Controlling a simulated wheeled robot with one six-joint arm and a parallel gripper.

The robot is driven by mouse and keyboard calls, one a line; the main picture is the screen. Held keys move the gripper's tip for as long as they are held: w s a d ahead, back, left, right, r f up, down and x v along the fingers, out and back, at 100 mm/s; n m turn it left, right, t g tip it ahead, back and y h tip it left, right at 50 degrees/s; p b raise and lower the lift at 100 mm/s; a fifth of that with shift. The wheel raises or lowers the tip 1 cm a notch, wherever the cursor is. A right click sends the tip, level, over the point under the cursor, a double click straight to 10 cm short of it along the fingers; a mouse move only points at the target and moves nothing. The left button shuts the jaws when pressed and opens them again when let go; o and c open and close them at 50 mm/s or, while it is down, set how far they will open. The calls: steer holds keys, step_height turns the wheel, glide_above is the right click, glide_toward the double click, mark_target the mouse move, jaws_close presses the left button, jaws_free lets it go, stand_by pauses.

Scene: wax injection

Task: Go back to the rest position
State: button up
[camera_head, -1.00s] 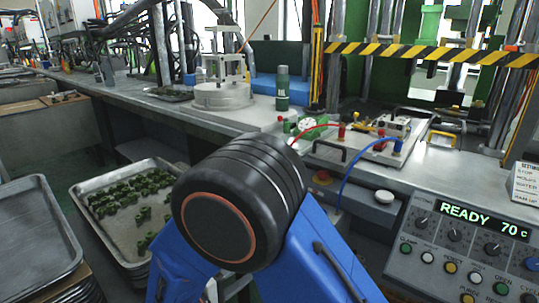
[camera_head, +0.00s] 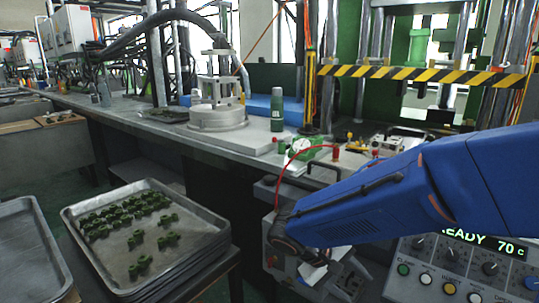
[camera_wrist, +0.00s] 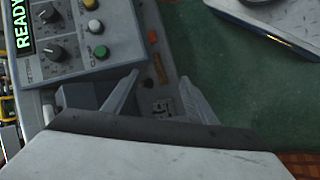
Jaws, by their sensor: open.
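My gripper (camera_wrist: 158,92) is open and empty in the wrist view, with its two pale fingers spread apart. Between and beyond them are the lower part of a grey cabinet and the green floor. In the head view my blue arm reaches in from the right and crosses in front of the bench. My wrist and pale gripper (camera_head: 318,272) hang at its left end, below the bench top and left of the control panel (camera_head: 455,268). The fingertips are hard to make out there.
A metal tray (camera_head: 218,250) with several green parts (camera_head: 140,208) stands at the lower left, beside an empty tray (camera_head: 30,255). The bench (camera_head: 165,130) carries a round grey fixture (camera_head: 217,117) and a green bottle (camera_head: 277,110). A press with a striped bar (camera_head: 420,75) stands behind.

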steer(key=s+d+r+m+t+y, duration=0.1)
steer(key=s+d+r+t+y, duration=0.1)
steer(key=s, duration=0.4)
steer(key=s+d+r+m+t+y, duration=0.1)
steer(key=s+d+r+m+y, duration=0.1)
steer(key=s+d+r+y, duration=0.2)
steer(key=shift+s+d+m+t+y, duration=0.35)
steer(key=shift+s+d+y, duration=0.7)
steer(key=shift+s, duration=0.45)
steer(key=shift+a, duration=0.1)
stand_by(0.7)
